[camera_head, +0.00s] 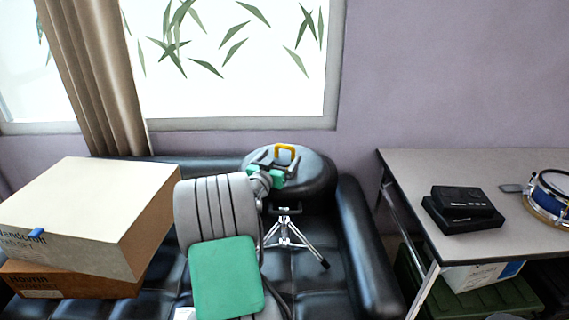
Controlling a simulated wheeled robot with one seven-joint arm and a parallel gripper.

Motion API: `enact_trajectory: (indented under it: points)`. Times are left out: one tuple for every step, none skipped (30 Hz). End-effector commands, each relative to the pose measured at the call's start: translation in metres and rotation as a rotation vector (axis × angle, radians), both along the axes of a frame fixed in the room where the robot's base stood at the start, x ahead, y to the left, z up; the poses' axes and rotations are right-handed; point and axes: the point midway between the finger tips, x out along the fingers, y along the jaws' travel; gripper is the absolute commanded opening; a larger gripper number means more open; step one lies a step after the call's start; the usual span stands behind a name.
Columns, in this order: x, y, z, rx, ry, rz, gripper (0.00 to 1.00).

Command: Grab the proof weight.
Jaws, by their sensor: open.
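The only thing I see that could be the proof weight is a small object with a yellow, arch-shaped handle (285,149). It sits on the round black seat of a stool (318,178). Its lower part is hidden behind my gripper, so I cannot tell its full shape. My gripper (279,161), with green parts and dark grey fingers, is open right at the near side of the yellow handle. One finger is to the left and one to the right of it in the picture. I cannot tell whether the fingers touch it.
The stool's chrome tripod legs (287,238) stand on a black leather sofa (368,255). Stacked boxes (85,215) fill the left side. A grey table (420,170) on the right holds a black case (462,208) and a blue drum (550,197). The window wall is close behind.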

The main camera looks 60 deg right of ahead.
Motion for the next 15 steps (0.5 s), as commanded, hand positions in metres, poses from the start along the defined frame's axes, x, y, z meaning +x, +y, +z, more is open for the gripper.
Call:
enact_trajectory:
  points:
    - [0.000, -0.008, 0.002, 0.001, 0.000, -0.003, 0.93]
    - [0.001, -0.013, 0.003, 0.001, 0.001, -0.003, 0.93]
    - [0.002, -0.021, 0.004, 0.001, -0.001, -0.002, 0.93]
    - [0.003, -0.027, 0.004, 0.002, 0.000, -0.003, 0.93]
    - [0.003, -0.032, 0.004, 0.002, 0.001, -0.003, 0.93]
    - [0.004, -0.038, 0.004, 0.002, 0.000, -0.002, 0.93]
    - [0.004, -0.042, 0.003, 0.002, 0.000, -0.002, 0.93]
    - [0.005, -0.045, 0.003, 0.003, 0.001, -0.001, 0.93]
    - [0.005, -0.047, 0.003, 0.003, 0.001, 0.000, 0.93]
    - [0.006, -0.048, 0.003, 0.003, 0.001, 0.000, 0.93]
    - [0.006, -0.048, 0.003, 0.002, 0.001, 0.001, 0.93]
    - [0.006, -0.047, 0.003, 0.002, 0.001, 0.001, 0.93]
    - [0.006, -0.047, 0.003, 0.002, 0.001, 0.001, 0.93]
    - [0.006, -0.047, 0.003, 0.002, 0.001, 0.001, 0.93]
    - [0.006, -0.047, 0.003, 0.003, 0.001, 0.001, 0.93]
